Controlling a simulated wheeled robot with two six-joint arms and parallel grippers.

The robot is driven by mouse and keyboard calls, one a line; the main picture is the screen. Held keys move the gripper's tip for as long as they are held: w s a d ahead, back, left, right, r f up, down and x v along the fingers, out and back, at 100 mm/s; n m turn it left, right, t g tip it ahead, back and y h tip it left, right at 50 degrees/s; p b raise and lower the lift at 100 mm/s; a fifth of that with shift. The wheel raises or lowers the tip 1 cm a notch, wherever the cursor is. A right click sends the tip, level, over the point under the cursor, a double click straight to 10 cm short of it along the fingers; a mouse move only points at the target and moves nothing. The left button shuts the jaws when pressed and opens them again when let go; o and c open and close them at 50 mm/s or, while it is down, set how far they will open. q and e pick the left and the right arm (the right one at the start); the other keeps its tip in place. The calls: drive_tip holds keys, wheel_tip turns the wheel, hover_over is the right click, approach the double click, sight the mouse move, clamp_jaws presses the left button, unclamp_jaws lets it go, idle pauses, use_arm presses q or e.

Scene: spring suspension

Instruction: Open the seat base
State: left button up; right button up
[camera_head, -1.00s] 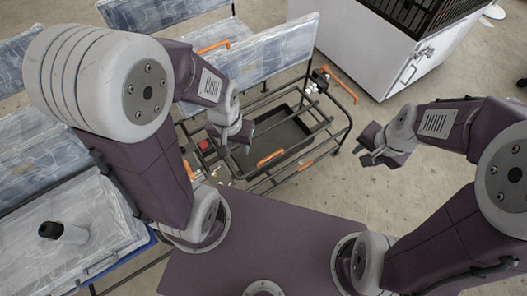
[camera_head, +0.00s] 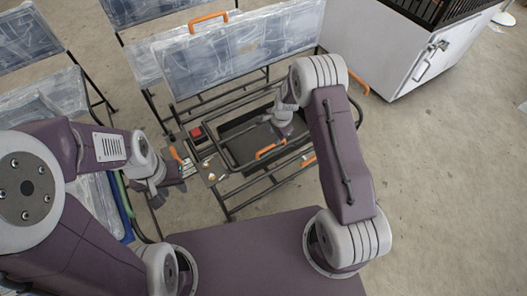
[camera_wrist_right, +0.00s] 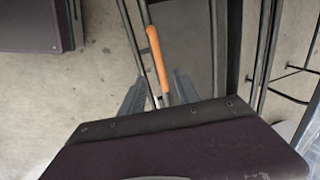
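The seat base is a dark metal frame with a black tray (camera_head: 236,148) under the clear-wrapped backrest. An orange handle (camera_head: 270,151) sits on its front edge, and it also shows upright in the right wrist view (camera_wrist_right: 153,50). My right gripper (camera_head: 283,128) is over the tray, just behind the handle. In the right wrist view its fingers (camera_wrist_right: 158,92) are spread, with the handle's lower end between them. I cannot tell if they touch it. My left gripper (camera_head: 168,182) seems open and empty, at the left end of the frame.
A red button box (camera_head: 196,133) and small loose parts (camera_head: 209,166) lie at the frame's left end. Another orange handle (camera_head: 208,20) is on the backrest top. A white cabinet (camera_head: 410,50) stands at the back right.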

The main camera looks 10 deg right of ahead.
sight(271, 146)
drive_tip(key=shift+f, duration=0.1)
drive_tip(key=f+b, duration=0.1)
drive_tip(key=f, duration=0.1)
drive_tip(key=w+f, duration=0.1)
drive_tip(key=f, duration=0.2)
drive_tip(key=f+b, duration=0.1)
drive_tip(key=f, duration=0.1)
drive_tip(key=shift+w+a+f+b, duration=0.15)
drive_tip(key=shift+a+f+b, duration=0.05)
drive_tip(key=shift+f+b, duration=0.1)
drive_tip(key=shift+w+f, duration=0.15)
drive_tip(key=shift+f, duration=0.4)
drive_tip(key=shift+c, duration=0.4)
clamp_jaws()
